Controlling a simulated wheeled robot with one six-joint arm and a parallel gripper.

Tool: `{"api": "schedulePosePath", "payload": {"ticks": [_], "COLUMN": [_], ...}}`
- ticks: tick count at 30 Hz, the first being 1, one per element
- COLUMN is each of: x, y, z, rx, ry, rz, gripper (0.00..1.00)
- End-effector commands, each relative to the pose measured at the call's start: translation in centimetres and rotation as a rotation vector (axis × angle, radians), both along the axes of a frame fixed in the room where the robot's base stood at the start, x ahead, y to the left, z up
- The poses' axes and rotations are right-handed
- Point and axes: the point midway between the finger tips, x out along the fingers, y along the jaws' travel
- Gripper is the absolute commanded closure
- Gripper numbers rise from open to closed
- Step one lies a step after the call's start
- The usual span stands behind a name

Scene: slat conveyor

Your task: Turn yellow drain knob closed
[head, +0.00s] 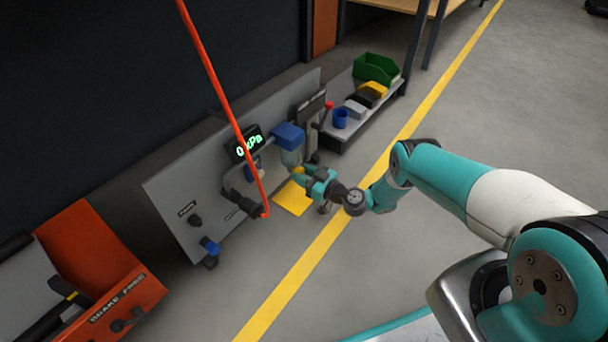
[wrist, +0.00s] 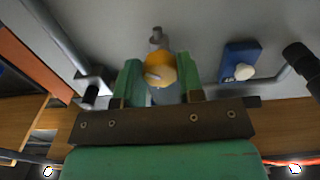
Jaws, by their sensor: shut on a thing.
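The yellow drain knob (wrist: 160,69) sits between the two green fingers of my gripper (wrist: 157,84) in the wrist view. My gripper is shut on it, with a finger on each side. A light mark shows on the knob's face, and a grey stem shows just past it. In the head view the knob (head: 299,170) is a small yellow spot under the filter bowl, at the tip of my gripper (head: 308,175). The fingers hide part of it there.
A grey panel (head: 170,190) carries a blue-topped filter unit (head: 288,135), a display reading 0 kPa (head: 249,144) and pipes. An orange hose (head: 222,95) hangs in front. A low shelf with bins (head: 376,68) stands behind. Open floor lies to the right.

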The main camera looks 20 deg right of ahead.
Motion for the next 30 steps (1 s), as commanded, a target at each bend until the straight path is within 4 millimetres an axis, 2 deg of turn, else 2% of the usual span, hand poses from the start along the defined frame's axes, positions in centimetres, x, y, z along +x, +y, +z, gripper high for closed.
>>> {"api": "schedulePosePath", "payload": {"ticks": [18,30], "x": [-0.13,-0.16], "y": [0.0,0.0], "z": [-0.07,-0.05], "rx": [0.356,0.437], "ry": [0.259,0.319], "rz": [-0.002,-0.003], "gripper": [0.88,0.88]}}
